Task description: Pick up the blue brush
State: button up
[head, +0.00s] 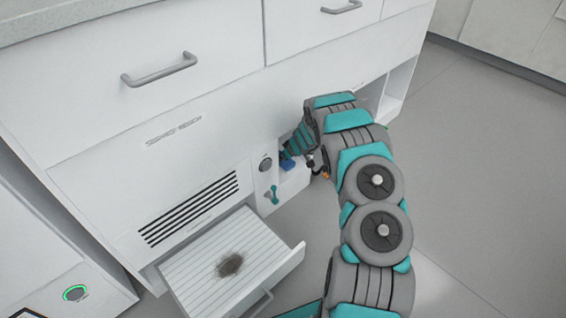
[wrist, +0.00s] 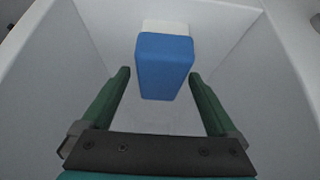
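The blue brush (wrist: 165,66) shows in the wrist view as a blue block with a pale white part at its far end. It sits inside a white bin-like recess. My gripper (wrist: 160,75) is open, with one green finger on each side of the brush's near end and gaps between fingers and brush. In the head view a small part of the blue brush (head: 287,164) shows beside my gripper (head: 296,152), at the low compartment of the white cabinet. My arm hides much of that spot, and the fingertips are hard to make out there.
In the head view an open ribbed drawer (head: 205,270) with a dark smudge (head: 230,264) sticks out below a vent grille (head: 188,209). A teal lever (head: 272,194) is on the cabinet front. The grey floor (head: 480,170) at right is clear.

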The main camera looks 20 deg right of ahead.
jog(key=c, duration=1.4)
jog(key=shift+r, duration=0.8)
jog(key=s+d+b, duration=0.3)
jog(key=s, duration=0.5)
jog(key=s+d+b, duration=0.2)
jog(key=s+d, duration=0.1)
jog(key=s, duration=0.5)
jog(key=shift+s+d+b, duration=0.35)
jog(key=shift+d+b, duration=0.05)
